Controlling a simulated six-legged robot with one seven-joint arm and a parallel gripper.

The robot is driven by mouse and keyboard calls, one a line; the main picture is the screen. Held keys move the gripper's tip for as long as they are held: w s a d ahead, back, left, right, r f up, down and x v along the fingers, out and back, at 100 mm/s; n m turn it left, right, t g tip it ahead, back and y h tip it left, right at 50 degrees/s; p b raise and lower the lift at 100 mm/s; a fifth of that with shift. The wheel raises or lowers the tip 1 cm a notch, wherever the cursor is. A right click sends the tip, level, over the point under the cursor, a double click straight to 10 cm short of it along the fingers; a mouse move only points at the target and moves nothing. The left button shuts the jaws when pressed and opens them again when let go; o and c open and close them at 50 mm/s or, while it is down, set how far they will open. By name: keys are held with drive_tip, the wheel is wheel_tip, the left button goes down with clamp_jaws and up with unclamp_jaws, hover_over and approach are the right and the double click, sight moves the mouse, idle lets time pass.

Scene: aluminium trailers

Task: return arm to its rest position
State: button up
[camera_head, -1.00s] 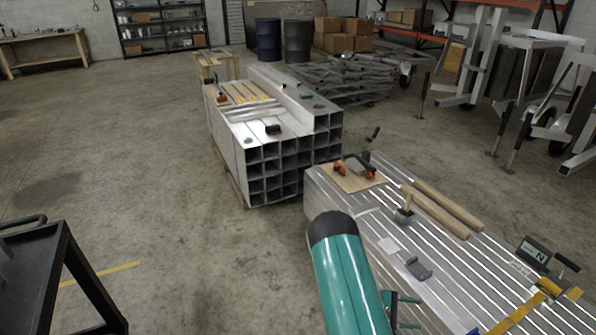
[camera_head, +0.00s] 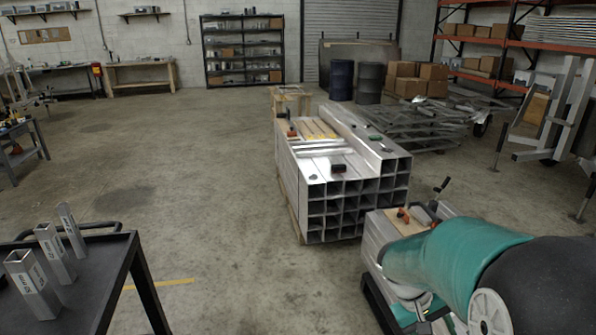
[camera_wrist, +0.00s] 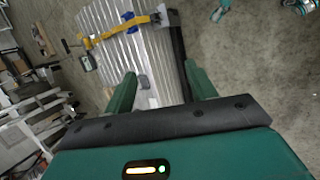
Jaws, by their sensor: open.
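My gripper (camera_wrist: 160,70) shows in the wrist view with its two green fingers spread apart. Nothing is between them. Beyond the fingers lies a ribbed aluminium surface (camera_wrist: 112,54) with a yellow clamp-like bar (camera_wrist: 123,28) across it, and concrete floor on both sides. In the head view my teal arm is bent across the lower right corner, in front of an aluminium bench or trailer (camera_head: 377,236), and hides most of it. I cannot make out the fingers in the head view.
A dark cart (camera_head: 95,285) with three upright square tubes (camera_head: 33,285) stands at the lower left. A stack of square aluminium tubes (camera_head: 340,205) stands ahead, with tools on top. Open concrete floor (camera_head: 190,200) lies between them. Metal frames (camera_head: 560,115) stand at the right.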

drive_tip(key=s+a+r+t+y, duration=0.2)
drive_tip(key=s+a+r+t, duration=0.2)
drive_tip(key=a+r, duration=0.3)
drive_tip(key=s+a+r+t+y, duration=0.3)
drive_tip(key=s+a+r+t, duration=0.1)
drive_tip(key=a+r, duration=0.3)
drive_tip(key=shift+s+a+r+m+y, duration=0.15)
drive_tip(key=shift+s+a+m+y, duration=0.15)
drive_tip(key=shift+s+a, duration=0.55)
drive_tip(key=c, duration=0.4)
drive_tip(key=shift+d, duration=0.1)
drive_tip(key=shift+c, duration=0.2)
drive_tip(key=shift+d, duration=0.1)
